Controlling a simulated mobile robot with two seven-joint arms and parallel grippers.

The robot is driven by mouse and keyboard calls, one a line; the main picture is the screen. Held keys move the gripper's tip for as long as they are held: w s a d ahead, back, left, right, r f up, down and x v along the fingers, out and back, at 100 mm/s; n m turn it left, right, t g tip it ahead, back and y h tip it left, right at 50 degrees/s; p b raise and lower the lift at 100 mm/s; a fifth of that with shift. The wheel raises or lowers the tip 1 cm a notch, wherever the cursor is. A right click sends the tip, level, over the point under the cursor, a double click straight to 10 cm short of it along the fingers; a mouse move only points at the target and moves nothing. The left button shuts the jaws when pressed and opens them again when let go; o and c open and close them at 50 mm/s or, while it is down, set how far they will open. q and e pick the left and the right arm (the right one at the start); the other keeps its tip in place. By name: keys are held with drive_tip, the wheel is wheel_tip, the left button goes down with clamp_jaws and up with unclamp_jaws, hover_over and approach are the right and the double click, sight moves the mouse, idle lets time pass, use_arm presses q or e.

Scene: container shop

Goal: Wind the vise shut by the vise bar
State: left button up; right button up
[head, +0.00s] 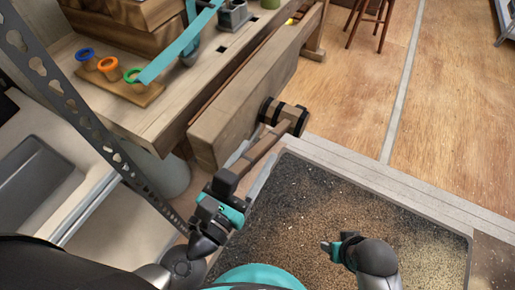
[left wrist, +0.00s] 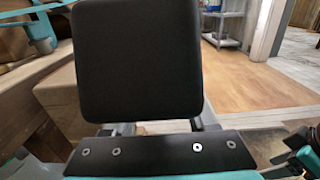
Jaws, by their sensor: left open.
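The vise sits on the front of the wooden workbench, with a thick wooden jaw (head: 225,125) standing away from the bench edge. Its dark, round screw hub (head: 290,116) sticks out from the jaw's front. The wooden vise bar (head: 262,150) slants from the hub down and left. My left gripper (head: 226,184) is open at the bar's lower end, and its black fingers hide that end. I cannot tell whether they touch it. In the left wrist view a large black finger pad (left wrist: 138,65) fills the middle. My right gripper (head: 332,246) is low, away from the vise.
The bench top (head: 130,120) holds a small wooden board (head: 120,85) with blue, orange and green rings, wooden boxes and a teal strip (head: 185,43). A dark speckled mat (head: 330,210) lies below. A stool (head: 370,20) stands far back; the wooden floor is clear.

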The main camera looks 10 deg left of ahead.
use_arm(q)
drive_tip(key=shift+x, duration=0.85)
clamp_jaws()
idle(0.9)
